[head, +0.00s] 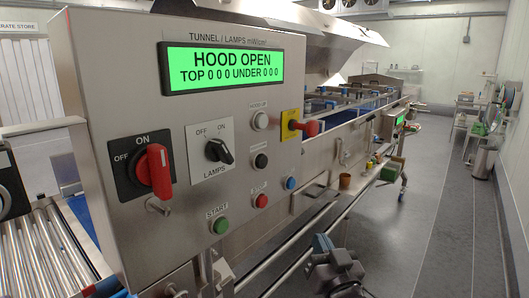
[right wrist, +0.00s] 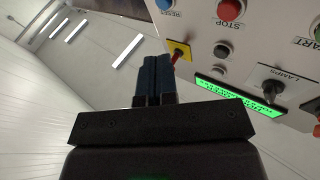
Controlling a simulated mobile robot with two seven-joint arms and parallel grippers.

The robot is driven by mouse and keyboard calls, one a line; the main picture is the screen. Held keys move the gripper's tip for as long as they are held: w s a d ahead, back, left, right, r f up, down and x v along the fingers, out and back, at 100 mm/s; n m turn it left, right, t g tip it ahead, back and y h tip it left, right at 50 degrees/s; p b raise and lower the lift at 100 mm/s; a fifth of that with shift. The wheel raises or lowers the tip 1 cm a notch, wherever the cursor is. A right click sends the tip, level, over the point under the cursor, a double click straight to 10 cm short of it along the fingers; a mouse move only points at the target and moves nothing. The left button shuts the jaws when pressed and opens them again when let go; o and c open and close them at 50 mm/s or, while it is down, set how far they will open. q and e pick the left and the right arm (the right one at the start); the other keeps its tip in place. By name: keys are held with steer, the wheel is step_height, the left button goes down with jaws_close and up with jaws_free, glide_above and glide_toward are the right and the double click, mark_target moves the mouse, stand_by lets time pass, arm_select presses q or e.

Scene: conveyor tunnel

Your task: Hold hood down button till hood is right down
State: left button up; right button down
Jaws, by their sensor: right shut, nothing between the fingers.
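The control panel (head: 130,80) has a green display (head: 222,66) reading HOOD OPEN, TOP 000 UNDER 000. A pale button (head: 260,120) is labelled HOOD UP. A black button (head: 260,161) sits below it, its label too small to read; it also shows in the right wrist view (right wrist: 222,50). The steel hood (head: 315,35) stands raised behind the panel. My right gripper (head: 323,243) is low in front of the panel, apart from the buttons. In the right wrist view its blue fingers (right wrist: 154,68) are shut and empty. My left gripper is out of view.
Nearby controls are the red STOP button (head: 261,200), blue button (head: 290,183), green START button (head: 220,225), LAMPS switch (head: 219,151) and red main switch (head: 155,170). A red handle (head: 307,127) juts from a yellow plate.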

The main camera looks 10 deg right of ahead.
mark_target(262, 161)
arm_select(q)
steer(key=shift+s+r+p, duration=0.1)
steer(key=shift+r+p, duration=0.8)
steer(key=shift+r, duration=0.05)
arm_select(e)
step_height(262, 161, up, 15)
steer(key=a+m+t, duration=0.1)
steer(key=a+t, duration=0.1)
steer(key=t, duration=0.1)
steer(key=shift+w, duration=0.4)
steer(key=shift+w+a, duration=0.1)
steer(key=shift+w, duration=0.05)
arm_select(q)
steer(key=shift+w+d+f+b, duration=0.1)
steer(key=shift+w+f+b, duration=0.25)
steer(key=shift+b, duration=0.4)
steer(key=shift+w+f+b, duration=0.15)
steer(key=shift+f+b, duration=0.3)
steer(key=shift+b, duration=0.3)
arm_select(e)
steer(key=w+a, duration=0.5)
steer(key=w, duration=0.1)
steer(key=shift+w, duration=0.35)
steer(key=shift+a, duration=0.15)
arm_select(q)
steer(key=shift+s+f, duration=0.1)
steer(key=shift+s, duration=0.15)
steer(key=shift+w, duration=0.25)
arm_select(e)
steer(key=shift+w, duration=0.1)
